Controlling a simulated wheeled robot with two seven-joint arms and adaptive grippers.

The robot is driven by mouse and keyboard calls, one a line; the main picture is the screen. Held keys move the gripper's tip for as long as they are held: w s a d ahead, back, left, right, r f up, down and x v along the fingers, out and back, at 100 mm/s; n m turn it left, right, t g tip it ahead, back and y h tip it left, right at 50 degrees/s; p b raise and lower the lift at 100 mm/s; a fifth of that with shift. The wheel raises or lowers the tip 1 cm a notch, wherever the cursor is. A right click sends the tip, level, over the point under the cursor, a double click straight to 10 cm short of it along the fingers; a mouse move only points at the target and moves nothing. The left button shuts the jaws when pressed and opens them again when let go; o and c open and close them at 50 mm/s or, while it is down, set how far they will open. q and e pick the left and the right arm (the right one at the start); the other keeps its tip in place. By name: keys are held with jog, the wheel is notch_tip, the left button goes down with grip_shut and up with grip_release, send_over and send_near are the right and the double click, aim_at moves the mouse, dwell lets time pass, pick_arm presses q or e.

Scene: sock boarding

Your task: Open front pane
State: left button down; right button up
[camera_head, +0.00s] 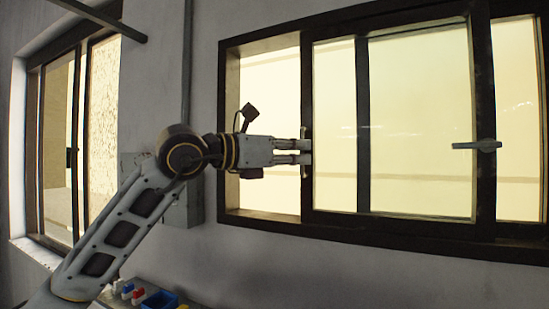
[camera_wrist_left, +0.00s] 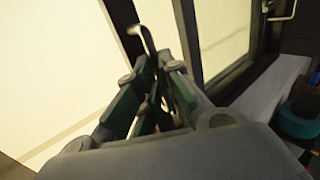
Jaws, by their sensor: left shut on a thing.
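The front pane (camera_head: 336,130) is a dark-framed sliding pane in the wide window on the wall ahead. Its slim upright handle (camera_head: 304,134) sits on the left stile of the pane. My left gripper (camera_head: 306,152) reaches in from the left and its fingers are closed around the handle. In the left wrist view the curved handle end (camera_wrist_left: 143,38) sticks out past the fingertips. The middle of the handle is hidden by the fingers. Left of the pane the window shows a bright opening. My right gripper is in neither view.
A grey lever (camera_head: 477,145) sits on an upright at the window's right. A second window (camera_head: 74,150) is on the left wall. A grey wall box (camera_head: 180,205) is behind my left arm. A blue bin (camera_head: 160,299) and small coloured items are low at the left.

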pick_arm(q)
jog(key=shift+s+d, duration=0.2)
jog(key=shift+d, duration=0.4)
jog(key=c, duration=1.8)
grip_release()
jog(key=shift+c, duration=0.2)
jog(key=v, duration=1.2)
